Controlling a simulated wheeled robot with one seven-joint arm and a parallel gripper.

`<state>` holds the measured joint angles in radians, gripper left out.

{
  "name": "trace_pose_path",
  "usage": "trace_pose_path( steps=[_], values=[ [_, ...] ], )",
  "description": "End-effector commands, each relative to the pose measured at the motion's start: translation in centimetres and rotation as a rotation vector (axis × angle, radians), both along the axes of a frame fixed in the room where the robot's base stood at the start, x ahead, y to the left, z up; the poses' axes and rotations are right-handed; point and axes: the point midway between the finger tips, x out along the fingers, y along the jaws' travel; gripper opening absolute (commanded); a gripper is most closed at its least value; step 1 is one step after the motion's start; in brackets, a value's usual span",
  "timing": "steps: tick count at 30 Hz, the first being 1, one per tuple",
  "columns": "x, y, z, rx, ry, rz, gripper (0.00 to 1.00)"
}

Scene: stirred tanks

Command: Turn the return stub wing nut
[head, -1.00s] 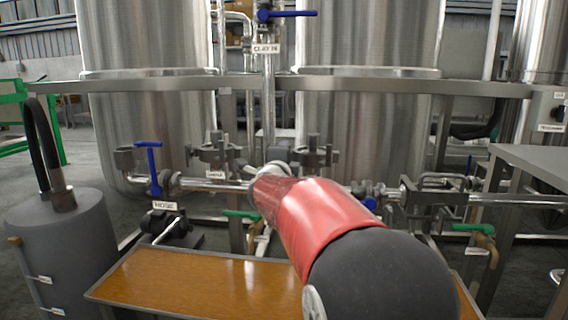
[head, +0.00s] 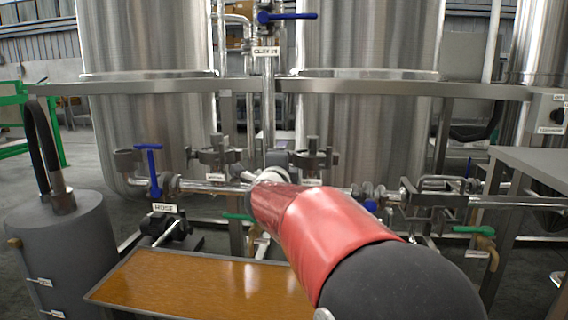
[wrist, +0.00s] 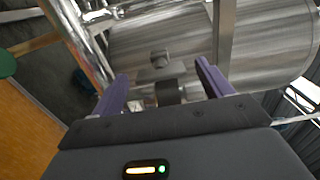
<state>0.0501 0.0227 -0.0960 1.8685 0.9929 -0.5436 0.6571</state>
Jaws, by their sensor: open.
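Two grey clamp fittings with upright knobs stand on the pipework in the head view, the left one (head: 214,156) above a small label and the right one (head: 314,157). The label is too small to read, so I cannot tell which is the return stub. In the wrist view a grey clamp fitting with a small blocky nut (wrist: 160,58) shows between my fingertips, with a dark round part below it. My gripper (wrist: 161,72) is open, its two purple fingers apart on either side of this fitting; contact is not visible. In the head view my arm hides the gripper.
A horizontal pipe (head: 335,188) with blue-handled valves (head: 154,170) runs before two steel tanks (head: 150,100). A steel rail (head: 350,87) crosses above.

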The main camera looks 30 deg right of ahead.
Motion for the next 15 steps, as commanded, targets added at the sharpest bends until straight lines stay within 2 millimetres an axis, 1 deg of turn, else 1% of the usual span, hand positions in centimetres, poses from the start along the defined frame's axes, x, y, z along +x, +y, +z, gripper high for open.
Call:
trace_pose_path(
  steps=[1,3,7,11,15],
  values=[
    [-0.9,0.6,0.1,0.000,-0.001,0.003,0.78],
    [-1.9,1.3,0.2,0.000,-0.002,0.001,0.78],
    [-3.5,2.4,0.1,0.000,0.000,0.002,0.78],
    [-4.4,3.0,0.0,0.000,0.001,0.001,0.78],
    [-4.7,3.1,0.0,0.001,0.001,0.000,0.78]
  ],
)
